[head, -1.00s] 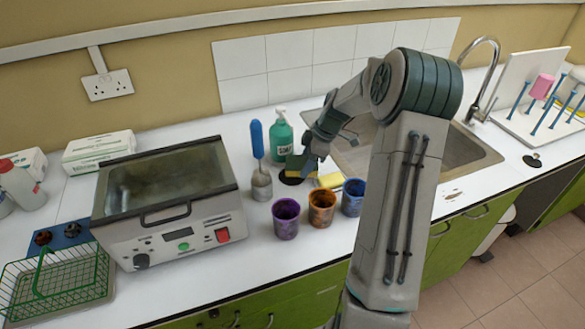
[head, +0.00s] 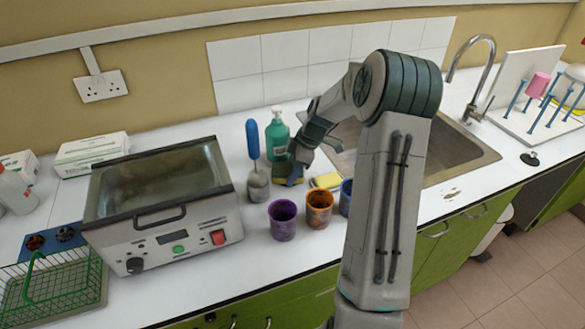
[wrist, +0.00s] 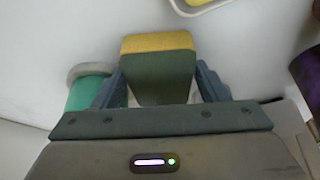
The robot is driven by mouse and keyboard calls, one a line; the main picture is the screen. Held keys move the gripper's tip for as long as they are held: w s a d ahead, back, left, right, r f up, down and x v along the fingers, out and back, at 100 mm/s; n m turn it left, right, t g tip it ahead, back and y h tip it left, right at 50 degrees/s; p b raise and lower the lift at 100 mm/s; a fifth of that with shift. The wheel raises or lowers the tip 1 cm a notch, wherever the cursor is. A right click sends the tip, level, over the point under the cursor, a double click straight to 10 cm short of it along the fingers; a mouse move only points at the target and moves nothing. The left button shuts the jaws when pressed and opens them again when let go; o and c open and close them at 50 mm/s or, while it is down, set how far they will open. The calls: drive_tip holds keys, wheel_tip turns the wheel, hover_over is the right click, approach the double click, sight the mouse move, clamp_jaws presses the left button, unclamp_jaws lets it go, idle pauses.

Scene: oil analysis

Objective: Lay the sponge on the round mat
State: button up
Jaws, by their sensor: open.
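A sponge (wrist: 158,75) with a yellow layer and a dark green layer is between the two fingers of my gripper (wrist: 160,82) in the wrist view. The fingers stand one on each side of it, and the jaws are open, so it is not clamped. In the head view my gripper (head: 292,174) is low over the counter, just in front of the green pump bottle (head: 277,136). The sponge is largely hidden there by the gripper. I cannot make out the round mat now; the gripper or sponge may cover it.
A pale dish with a yellow piece (head: 327,181) lies just right of the gripper. The purple cup (head: 283,221), orange cup (head: 319,209) and blue cup (head: 346,198) stand in front. A blue-handled brush in a holder (head: 258,184) is left, beside the metal bath (head: 160,210). The sink is right.

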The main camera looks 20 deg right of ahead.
drive_tip(key=b+v, duration=0.1)
drive_tip(key=v, duration=1.1)
drive_tip(key=s+a+r+m+h, duration=0.2)
drive_tip(key=s+a+m, duration=0.1)
drive_tip(key=s+a, duration=0.3)
drive_tip(key=s+a+r+m+h, duration=0.1)
drive_tip(key=s+a+r+m, duration=0.2)
drive_tip(key=s+a, duration=0.3)
drive_tip(key=s+a+f+m, duration=0.1)
drive_tip(key=s+a+m, duration=0.1)
drive_tip(key=s, duration=0.5)
drive_tip(key=s+a+f+m+t+h, duration=0.1)
drive_tip(key=s+a+m, duration=0.1)
drive_tip(key=s+m, duration=0.3)
drive_tip(key=shift+s, duration=1.4)
drive_tip(key=shift+f, duration=0.15)
